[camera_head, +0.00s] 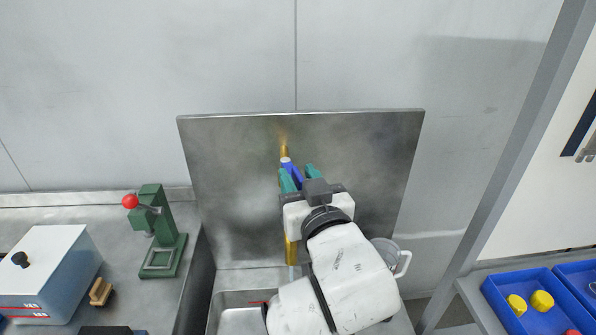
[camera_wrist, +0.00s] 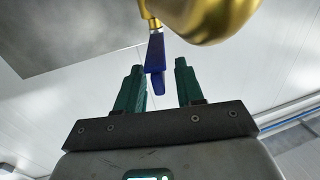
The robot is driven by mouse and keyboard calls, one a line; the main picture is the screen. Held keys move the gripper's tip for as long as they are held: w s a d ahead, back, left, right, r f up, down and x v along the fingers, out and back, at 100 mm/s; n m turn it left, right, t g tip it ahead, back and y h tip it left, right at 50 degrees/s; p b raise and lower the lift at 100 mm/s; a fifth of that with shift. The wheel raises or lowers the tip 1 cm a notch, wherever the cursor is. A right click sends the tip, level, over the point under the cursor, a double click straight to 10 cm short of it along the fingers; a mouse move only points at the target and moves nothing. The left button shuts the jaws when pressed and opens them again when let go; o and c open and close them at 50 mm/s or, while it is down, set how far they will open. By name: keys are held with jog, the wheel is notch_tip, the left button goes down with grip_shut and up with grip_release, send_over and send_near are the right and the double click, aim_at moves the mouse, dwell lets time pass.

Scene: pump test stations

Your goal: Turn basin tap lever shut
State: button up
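The basin tap is brass, mounted on the steel backsplash (camera_head: 240,190). Its brass stem (camera_head: 284,151) shows above my gripper, and a brass part (camera_head: 291,250) shows below it. The tap body (camera_wrist: 210,14) is large at the top of the wrist view. The blue tap lever (camera_wrist: 155,58) hangs between the green fingers of my gripper (camera_wrist: 160,85) in the wrist view. The fingers are apart, with a visible gap between the lever and the right finger; the left finger is very near it. In the head view the blue lever (camera_head: 291,169) is partly hidden by my gripper.
A steel basin (camera_head: 238,318) lies below, partly hidden by my arm. A clear jug (camera_head: 403,262) stands right of my arm. A green press (camera_head: 163,255) with a red knob and a white-blue box (camera_head: 45,270) are on the left counter. Blue bins (camera_head: 522,300) sit at right.

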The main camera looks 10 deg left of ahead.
jog(key=shift+w+a, duration=0.3)
jog(key=shift+w, duration=0.2)
jog(key=shift+c, duration=0.5)
grip_shut()
